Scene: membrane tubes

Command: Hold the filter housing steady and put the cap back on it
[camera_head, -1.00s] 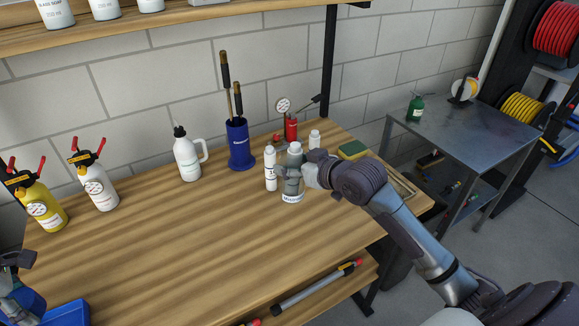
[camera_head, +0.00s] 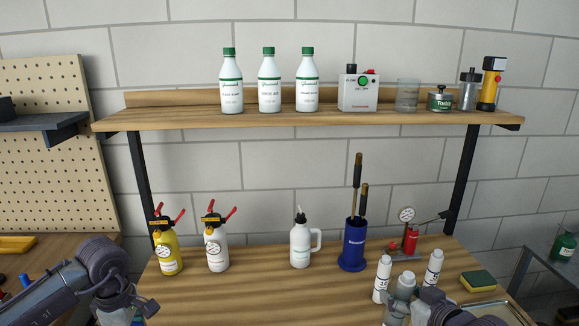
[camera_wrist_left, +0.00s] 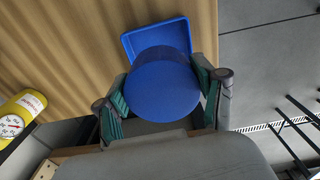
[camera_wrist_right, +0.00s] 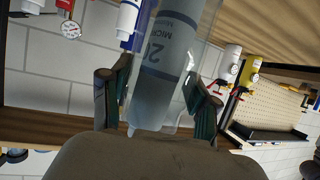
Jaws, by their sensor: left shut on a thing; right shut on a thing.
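The blue round cap (camera_wrist_left: 166,88) is between the fingers of my left gripper (camera_wrist_left: 163,98), which is shut on it. The clear filter housing (camera_wrist_right: 160,95), with a grey filter marked in microns inside, is held by my right gripper (camera_wrist_right: 155,88), shut on its sides. In the head view the housing's pale upper end (camera_head: 405,284) shows at the bottom edge, upright, with my right gripper beside it. My left gripper shows only partly at the lower left of the head view. The cap and housing are far apart.
A blue tray (camera_wrist_left: 155,32) lies beyond the cap. Two white tubes (camera_head: 382,278) and (camera_head: 433,268) stand close to the housing. A blue holder (camera_head: 353,245), a white jug (camera_head: 300,246) and yellow and white sprayers (camera_head: 168,252) stand farther back. The bench's middle is clear.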

